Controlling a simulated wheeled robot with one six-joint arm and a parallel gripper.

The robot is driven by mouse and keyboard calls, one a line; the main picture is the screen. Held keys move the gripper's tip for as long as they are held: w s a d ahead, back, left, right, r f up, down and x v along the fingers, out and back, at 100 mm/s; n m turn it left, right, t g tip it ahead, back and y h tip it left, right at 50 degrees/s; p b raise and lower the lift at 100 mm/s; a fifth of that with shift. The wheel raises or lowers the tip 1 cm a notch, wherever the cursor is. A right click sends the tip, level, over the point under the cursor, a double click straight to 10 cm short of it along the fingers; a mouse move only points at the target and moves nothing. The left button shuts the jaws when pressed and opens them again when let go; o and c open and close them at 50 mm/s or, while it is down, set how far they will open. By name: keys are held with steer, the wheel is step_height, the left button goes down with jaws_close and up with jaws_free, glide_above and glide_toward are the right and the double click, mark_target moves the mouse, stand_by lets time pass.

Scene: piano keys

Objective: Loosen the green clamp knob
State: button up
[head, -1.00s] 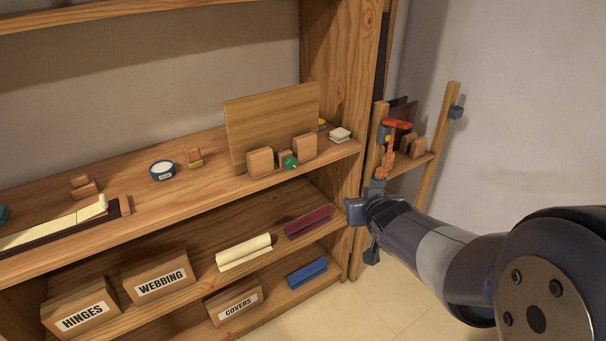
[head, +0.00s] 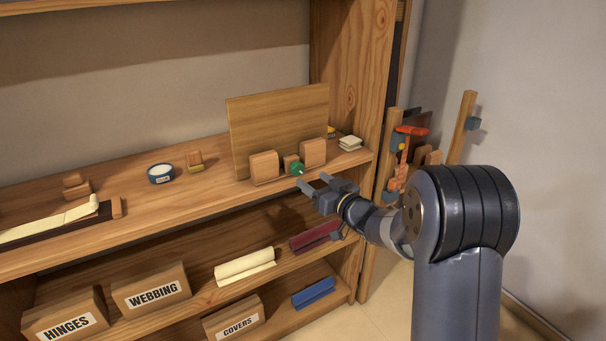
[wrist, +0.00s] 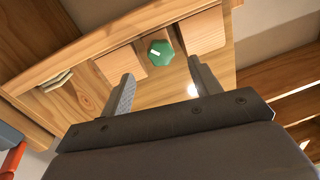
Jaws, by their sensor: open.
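The green clamp knob (head: 297,168) sits between two wooden blocks, the left block (head: 264,166) and the right block (head: 313,152), in front of an upright wooden board (head: 278,120) on the upper shelf. In the wrist view the knob (wrist: 160,52) is a lobed green disc with a pale mark, lying beyond and between my fingertips. My gripper (head: 314,182) is open and empty, just in front of and slightly below the knob, apart from it. It also shows in the wrist view (wrist: 160,68).
The shelf (head: 220,198) front edge runs close to my gripper. A blue-rimmed tape roll (head: 161,173) and a small block (head: 195,160) stand left. Pale pads (head: 350,143) lie right, near the shelf upright (head: 357,80). An orange tool (head: 408,140) stands beyond it.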

mark_target(299, 170)
steer(key=x, duration=0.6)
steer(key=c, duration=1)
